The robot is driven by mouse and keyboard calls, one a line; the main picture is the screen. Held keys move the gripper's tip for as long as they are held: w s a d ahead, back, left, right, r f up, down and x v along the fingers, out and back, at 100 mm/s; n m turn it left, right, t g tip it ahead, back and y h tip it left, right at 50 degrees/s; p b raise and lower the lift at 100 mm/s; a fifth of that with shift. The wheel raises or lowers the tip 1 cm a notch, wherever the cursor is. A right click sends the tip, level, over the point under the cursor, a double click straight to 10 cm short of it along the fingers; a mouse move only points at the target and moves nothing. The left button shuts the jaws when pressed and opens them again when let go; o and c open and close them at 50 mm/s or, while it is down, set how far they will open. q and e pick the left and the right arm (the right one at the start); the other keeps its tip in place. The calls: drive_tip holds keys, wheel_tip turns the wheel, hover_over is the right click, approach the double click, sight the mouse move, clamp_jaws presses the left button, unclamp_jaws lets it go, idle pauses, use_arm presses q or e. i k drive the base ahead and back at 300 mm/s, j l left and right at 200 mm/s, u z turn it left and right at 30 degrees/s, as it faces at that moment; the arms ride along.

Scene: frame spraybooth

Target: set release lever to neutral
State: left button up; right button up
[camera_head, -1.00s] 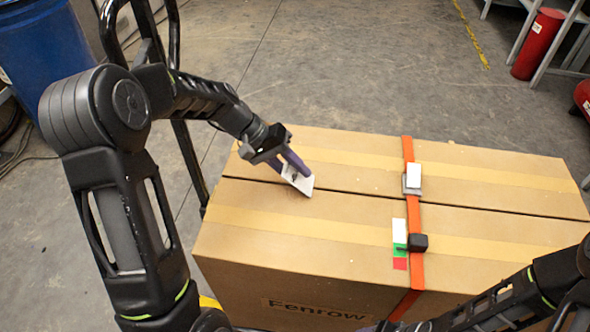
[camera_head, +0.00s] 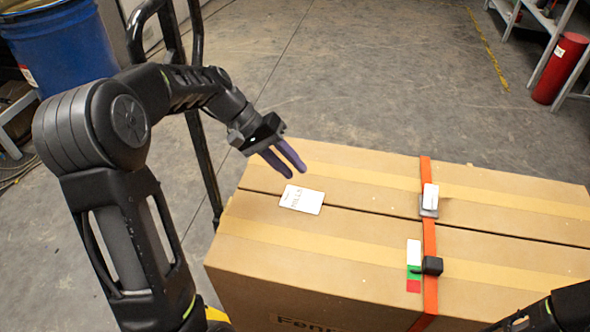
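The release lever looks to be the small black knob (camera_head: 433,265) on the orange strap (camera_head: 430,230) over the cardboard box. Beside it runs a strip with white, green and red bands (camera_head: 414,267). The knob sits level with about the top of the green band. My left gripper (camera_head: 297,171) is open and empty above the box, well left of the lever, its two purple fingers apart. A white card with dark print (camera_head: 302,199) lies on the box just below the fingertips, apart from them. My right forearm shows at the bottom right; its gripper is out of view.
The large cardboard box (camera_head: 370,230) fills the lower right. A grey buckle with a white tag (camera_head: 430,197) sits on the strap behind the lever. A blue drum (camera_head: 60,45) stands back left, a red cylinder (camera_head: 560,68) back right. The floor behind the box is clear.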

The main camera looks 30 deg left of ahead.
sight(168, 57)
drive_tip(key=k, duration=1)
